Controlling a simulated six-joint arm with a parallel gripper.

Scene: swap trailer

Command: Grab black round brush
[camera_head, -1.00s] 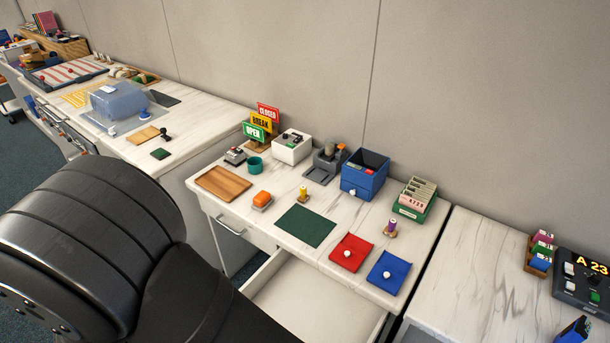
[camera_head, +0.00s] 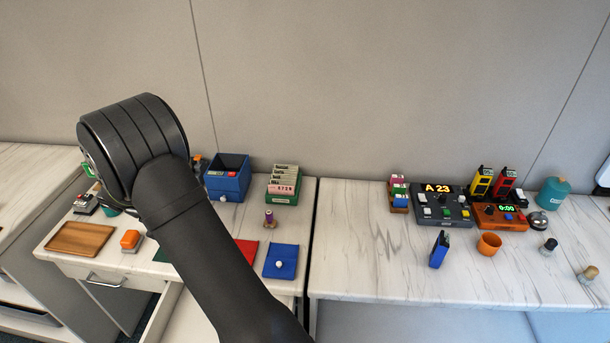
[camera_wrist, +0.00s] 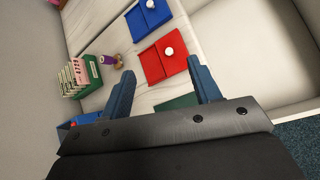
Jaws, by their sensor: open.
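My gripper (camera_wrist: 160,68) shows in the wrist view with its two blue fingers wide apart and nothing between them. It hangs above the left counter, near a red pouch (camera_wrist: 163,58) and a green mat (camera_wrist: 178,102). In the head view my arm hides the gripper. A small round black-topped piece (camera_head: 548,246) stands on the right counter, far to the right of my arm. It may be the black round brush, but it is too small to be sure. It does not show in the wrist view.
A blue pouch (camera_head: 280,261), a card box (camera_head: 284,185) and a blue box (camera_head: 227,177) are on the left counter. An orange cup (camera_head: 489,243), a bell (camera_head: 537,221) and a wooden-topped piece (camera_head: 588,274) stand near the black piece. The right counter's front left (camera_head: 370,275) is clear.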

